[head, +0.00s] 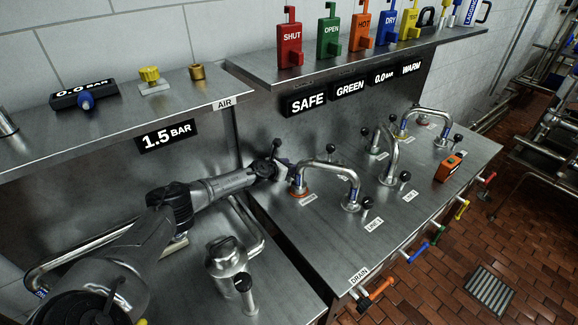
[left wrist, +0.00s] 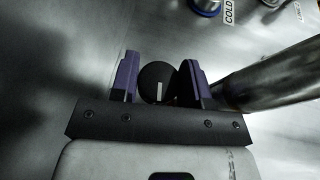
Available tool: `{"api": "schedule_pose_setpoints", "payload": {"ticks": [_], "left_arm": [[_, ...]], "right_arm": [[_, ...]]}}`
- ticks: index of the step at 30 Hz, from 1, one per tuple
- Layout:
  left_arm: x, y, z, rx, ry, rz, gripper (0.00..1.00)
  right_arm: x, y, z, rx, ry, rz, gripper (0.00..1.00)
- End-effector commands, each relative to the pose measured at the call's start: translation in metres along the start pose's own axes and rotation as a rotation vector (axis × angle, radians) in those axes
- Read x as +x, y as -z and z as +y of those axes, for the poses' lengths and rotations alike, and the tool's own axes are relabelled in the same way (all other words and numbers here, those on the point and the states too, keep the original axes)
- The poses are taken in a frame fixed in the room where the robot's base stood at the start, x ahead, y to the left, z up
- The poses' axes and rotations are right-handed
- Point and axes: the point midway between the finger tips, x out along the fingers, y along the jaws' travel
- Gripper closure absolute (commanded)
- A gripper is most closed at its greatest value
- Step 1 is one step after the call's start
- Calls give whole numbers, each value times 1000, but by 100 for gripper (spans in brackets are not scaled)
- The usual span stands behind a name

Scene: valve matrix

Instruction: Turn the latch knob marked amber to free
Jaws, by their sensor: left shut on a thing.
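My left gripper (head: 280,166) reaches in from the left, beside the bent steel pipe on the bench. In the left wrist view its two purple fingers (left wrist: 160,80) are shut on a round black knob (left wrist: 157,82). A short white line marks the knob's face and points roughly down in that view. In the head view the gripper mostly hides the knob, and I cannot make out an amber mark on it. My right gripper is in neither view.
The bent pipe (head: 337,168) rises close to the right of my gripper; its tube (left wrist: 265,85) also passes right of the fingers. Black-ended levers stand near the pipes. A shelf (head: 350,62) with coloured tags overhangs behind. An orange device (head: 448,167) lies at right.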

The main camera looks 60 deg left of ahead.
Motion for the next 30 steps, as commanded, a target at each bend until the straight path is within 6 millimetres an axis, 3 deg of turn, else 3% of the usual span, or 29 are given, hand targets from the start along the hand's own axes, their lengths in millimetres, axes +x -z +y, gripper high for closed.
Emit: {"api": "schedule_pose_setpoints", "payload": {"ticks": [4,14,30], "left_arm": [[0,0,0,0,0,-1,48],[-5,-2,1,1,0,0,48],[-85,0,0,4,2,5,48]], "right_arm": [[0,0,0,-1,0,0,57],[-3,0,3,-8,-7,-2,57],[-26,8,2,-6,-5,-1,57]]}}
